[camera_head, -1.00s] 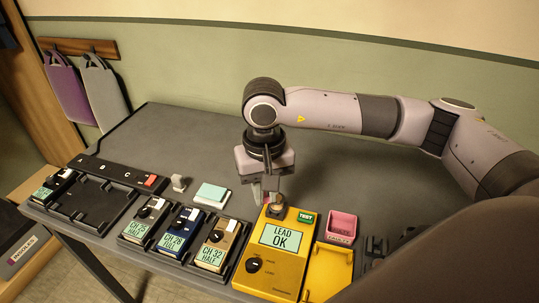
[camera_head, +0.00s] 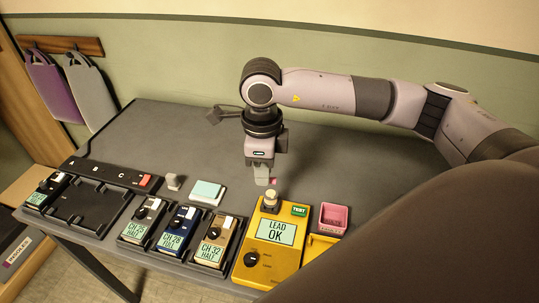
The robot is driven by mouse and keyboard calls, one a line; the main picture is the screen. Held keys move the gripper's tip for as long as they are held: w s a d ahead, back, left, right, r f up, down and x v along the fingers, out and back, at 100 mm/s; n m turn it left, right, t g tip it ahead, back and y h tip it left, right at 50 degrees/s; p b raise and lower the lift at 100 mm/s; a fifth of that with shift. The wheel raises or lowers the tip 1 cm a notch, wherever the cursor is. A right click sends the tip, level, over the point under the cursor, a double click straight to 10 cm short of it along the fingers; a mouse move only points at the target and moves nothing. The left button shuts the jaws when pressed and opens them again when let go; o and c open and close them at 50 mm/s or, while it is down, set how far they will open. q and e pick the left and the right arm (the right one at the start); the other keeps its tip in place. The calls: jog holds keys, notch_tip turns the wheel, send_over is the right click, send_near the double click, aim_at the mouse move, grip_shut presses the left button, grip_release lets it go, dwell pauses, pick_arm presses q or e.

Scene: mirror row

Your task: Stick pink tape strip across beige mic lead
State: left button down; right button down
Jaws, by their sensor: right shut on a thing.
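My right gripper (camera_head: 264,181) points down over the table behind the yellow tester. It is shut, and a small bit of pink, seemingly the pink tape strip (camera_head: 273,181), shows at its fingertips; the rest is hidden. Below it, a beige plug (camera_head: 271,198) stands upright in the top of the yellow tester (camera_head: 261,256), whose screen reads LEAD OK. This may be the end of the beige mic lead; I cannot make out a cable. The gripper is apart from the plug. The beige pack (camera_head: 216,243) reads CH 32 HALF. My left gripper is not in view.
A pink box (camera_head: 333,219) stands right of the tester, behind a yellow tray (camera_head: 318,246). A blue pack (camera_head: 179,232) and other packs sit left in a black rack (camera_head: 88,212). A pale pad (camera_head: 207,193) and small grey block (camera_head: 173,181) lie behind. The table's back is clear.

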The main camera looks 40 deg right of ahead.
aim_at(269, 190)
jog(key=m, duration=0.6)
jog(key=shift+d+r+p, duration=0.4)
jog(key=m, duration=0.3)
jog(key=shift+d+r+m, duration=0.2)
jog(key=shift+d+m, duration=0.05)
jog(key=shift+m, duration=0.05)
jog(key=m, duration=0.4)
jog(key=shift+w+d+r+p, duration=0.1)
jog(key=shift+d+p, duration=0.1)
jog(key=shift+p, duration=0.2)
jog(key=shift+f+b, duration=0.55)
jog(key=shift+f, duration=0.7)
jog(key=shift+f+b, duration=0.7)
jog(key=shift+f, duration=0.45)
jog(key=shift+f+b, duration=0.6)
jog(key=shift+b, duration=0.2)
